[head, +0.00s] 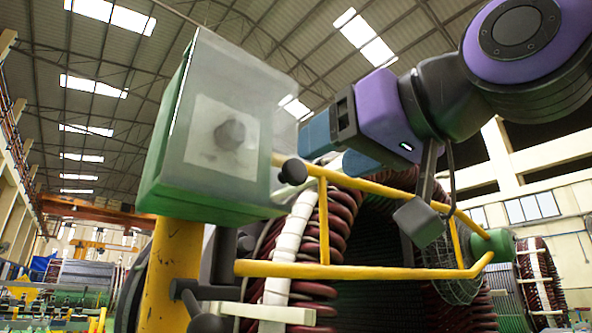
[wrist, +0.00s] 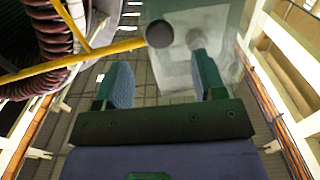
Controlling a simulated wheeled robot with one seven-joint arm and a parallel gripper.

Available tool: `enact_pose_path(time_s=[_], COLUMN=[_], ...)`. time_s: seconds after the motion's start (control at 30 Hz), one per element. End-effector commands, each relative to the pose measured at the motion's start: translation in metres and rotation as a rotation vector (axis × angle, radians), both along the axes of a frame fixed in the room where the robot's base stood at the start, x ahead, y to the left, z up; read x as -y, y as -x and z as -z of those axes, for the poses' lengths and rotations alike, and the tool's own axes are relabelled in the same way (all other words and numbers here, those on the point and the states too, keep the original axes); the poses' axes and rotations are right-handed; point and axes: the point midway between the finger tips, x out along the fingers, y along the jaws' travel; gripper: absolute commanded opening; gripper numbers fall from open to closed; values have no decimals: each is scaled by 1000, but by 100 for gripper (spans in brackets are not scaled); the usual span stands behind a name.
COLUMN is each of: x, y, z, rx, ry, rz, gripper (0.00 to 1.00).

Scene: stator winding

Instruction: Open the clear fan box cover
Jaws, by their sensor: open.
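The fan box (head: 160,180) is a green case on a yellow post at left centre in the head view. Its clear cover (head: 262,95) is closed over the front; a pale plate and a grey round part show through it. The cover also shows in the wrist view (wrist: 225,20), beyond the fingers. A dark round knob (head: 293,172) sits by the cover's right lower side; I cannot tell whether it belongs to cover or rail. My gripper (head: 332,150) is open and empty, right of the cover. In the wrist view its teal fingers (wrist: 160,68) stand apart below the knob (wrist: 160,34).
A yellow rail frame (head: 350,271) runs beside and below my gripper. Behind it is the large stator with dark red coils (head: 345,300). A black lever (head: 183,290) juts out below the box. The space above the box is clear.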

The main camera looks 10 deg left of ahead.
Motion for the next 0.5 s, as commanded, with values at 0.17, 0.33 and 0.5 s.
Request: enact_pose_path(time_s=[0.17, 0.33, 0.5], x=[-25, -43, -53], y=[-22, -37, -46], z=[1, 1, 1], rx=[-1, -1, -1], ry=[3, 3, 2], rz=[2, 1, 2], gripper=[64, 64, 64])
